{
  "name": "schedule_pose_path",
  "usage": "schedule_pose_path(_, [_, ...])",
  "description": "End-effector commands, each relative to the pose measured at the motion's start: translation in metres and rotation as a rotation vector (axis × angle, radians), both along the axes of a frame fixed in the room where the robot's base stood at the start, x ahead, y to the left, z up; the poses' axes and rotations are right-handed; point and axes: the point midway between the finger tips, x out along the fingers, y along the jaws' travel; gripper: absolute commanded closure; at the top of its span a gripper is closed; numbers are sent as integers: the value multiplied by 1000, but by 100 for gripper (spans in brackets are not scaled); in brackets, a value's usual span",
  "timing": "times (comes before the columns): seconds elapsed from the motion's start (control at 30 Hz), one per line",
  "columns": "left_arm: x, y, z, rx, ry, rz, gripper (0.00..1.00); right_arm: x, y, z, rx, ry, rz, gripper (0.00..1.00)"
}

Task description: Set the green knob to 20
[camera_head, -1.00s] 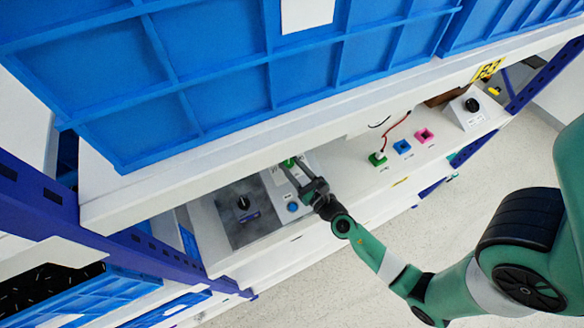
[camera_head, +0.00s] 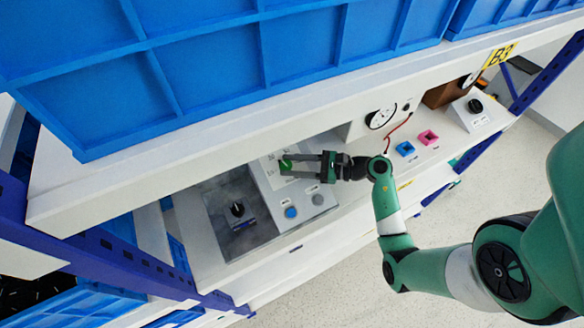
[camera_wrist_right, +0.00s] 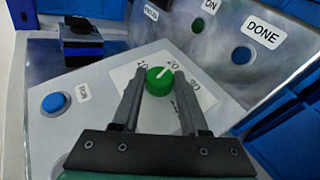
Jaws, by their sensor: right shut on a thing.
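The green knob (camera_head: 286,165) is on a white dial plate on the grey sloped panel. The right wrist view shows the knob (camera_wrist_right: 158,84) up close, with a white pointer line slanting to the upper right, roughly toward the printed "20" (camera_wrist_right: 172,63). My right gripper (camera_head: 290,166) comes in from the right with one finger on each side of the knob. In the wrist view its fingertips (camera_wrist_right: 159,77) close on the knob's sides. Part of the dial's lower scale is hidden by the fingers. My left gripper is not in view.
A black rotary switch (camera_head: 237,209) sits left of the dial. A blue button (camera_head: 291,212) and a grey button (camera_head: 317,199) are below it. A blue DONE button (camera_wrist_right: 241,54) is near the knob. A white shelf edge and blue bins overhang the panel.

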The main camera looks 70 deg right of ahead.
Motion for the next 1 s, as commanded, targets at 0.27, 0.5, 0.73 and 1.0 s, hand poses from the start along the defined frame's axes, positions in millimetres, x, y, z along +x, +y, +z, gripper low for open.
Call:
schedule_pose_path(0.27, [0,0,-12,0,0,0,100,1,-2,-1,-33,30,106,100])
schedule_pose_path(0.5, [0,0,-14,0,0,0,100,0,-2,-1,-39,40,134,100])
schedule_pose_path(0.73, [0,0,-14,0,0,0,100,0,-2,-1,-39,41,135,100])
schedule_pose_path(1.0, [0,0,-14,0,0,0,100,0,-2,0,-39,40,136,44])
